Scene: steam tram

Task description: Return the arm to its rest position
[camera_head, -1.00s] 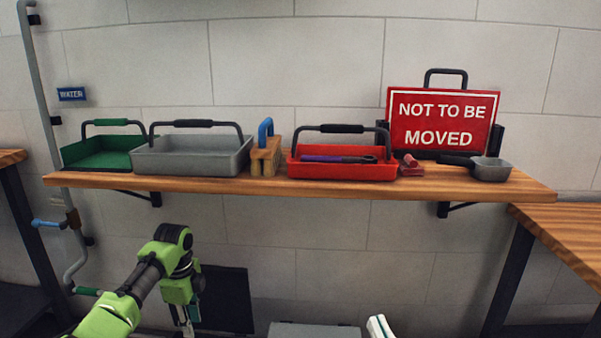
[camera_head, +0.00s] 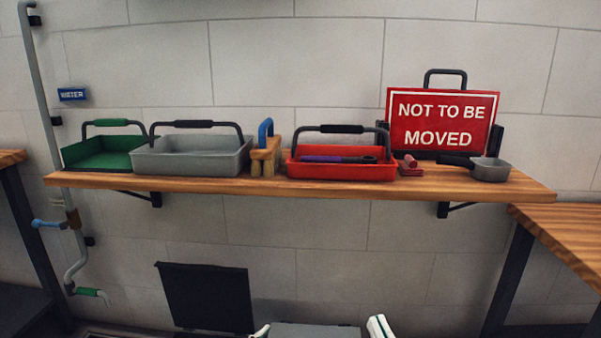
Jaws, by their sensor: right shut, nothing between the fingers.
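A small pale piece (camera_head: 262,330) at the bottom edge, left of the middle, looks like the tip of my left gripper. Too little of it shows to tell its state. The rest of both arms is out of view. Both pieces are well below the shelf and apart from the things on it.
The wooden shelf (camera_head: 230,186) holds a green tray (camera_head: 100,155), grey tray (camera_head: 190,158), brush (camera_head: 265,158), red tray (camera_head: 341,170), scoop (camera_head: 490,170) and red sign (camera_head: 442,120). Below are a dark panel (camera_head: 207,298) and grey box (camera_head: 315,330). A pipe (camera_head: 45,110) runs at left.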

